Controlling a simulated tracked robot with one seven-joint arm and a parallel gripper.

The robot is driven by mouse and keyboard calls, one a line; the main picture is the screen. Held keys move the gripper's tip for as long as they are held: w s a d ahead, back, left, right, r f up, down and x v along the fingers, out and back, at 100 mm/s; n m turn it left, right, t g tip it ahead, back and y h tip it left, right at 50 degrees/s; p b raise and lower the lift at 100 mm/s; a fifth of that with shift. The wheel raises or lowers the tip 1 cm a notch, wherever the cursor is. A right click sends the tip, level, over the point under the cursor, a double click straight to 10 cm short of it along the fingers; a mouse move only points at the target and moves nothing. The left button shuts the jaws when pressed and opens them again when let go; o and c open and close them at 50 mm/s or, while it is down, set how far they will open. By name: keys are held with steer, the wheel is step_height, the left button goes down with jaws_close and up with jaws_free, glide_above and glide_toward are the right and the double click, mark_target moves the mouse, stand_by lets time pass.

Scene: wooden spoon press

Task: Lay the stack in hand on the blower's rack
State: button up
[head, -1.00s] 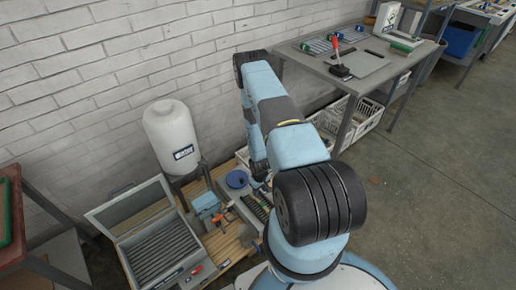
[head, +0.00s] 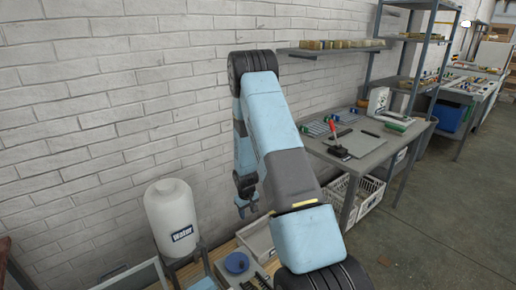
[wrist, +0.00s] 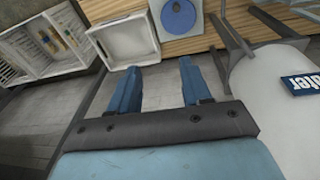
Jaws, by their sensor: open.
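My gripper (head: 247,207) hangs in the air near the brick wall, to the right of the water tank. In the wrist view my gripper (wrist: 158,88) has its two blue fingers well apart, with nothing between them. No stack shows in the hand or elsewhere that I can make out. I cannot identify the blower's rack for sure. A grey slatted piece (head: 318,128) lies on the far workbench (head: 372,155). At the lower left only the edge of a pale lid (head: 132,278) shows; the rest of it is out of frame.
A white water tank (head: 170,218) stands on a metal stand at left. A blue round dish (head: 236,262) and a white tray (head: 258,240) lie low by the wall. Open floor (head: 440,235) lies at right.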

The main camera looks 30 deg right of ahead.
steer(key=s+a+r+t, duration=0.1)
steer(key=s+a+r, duration=0.15)
steer(key=r, duration=0.95)
steer(key=s+a+r+m, duration=0.1)
steer(key=s+a+r, duration=0.15)
steer(key=r, duration=0.95)
steer(key=s+a+r+t, duration=0.1)
steer(key=s+r, duration=0.2)
steer(key=r, duration=0.8)
steer(key=s+a+r, duration=0.2)
steer(key=s+r, duration=0.3)
steer(key=s, duration=0.3)
steer(key=s+a+r+t, duration=0.1)
steer(key=s+a+r, duration=0.1)
steer(key=s+r, duration=0.3)
steer(key=s+a+r+t, duration=0.1)
steer(key=s+r, duration=0.4)
steer(key=s, duration=0.8)
steer(key=shift+s+a+r+y, duration=0.25)
steer(key=shift+a+r+y, duration=0.15)
steer(key=shift+a, duration=0.4)
steer(key=shift+c, duration=0.2)
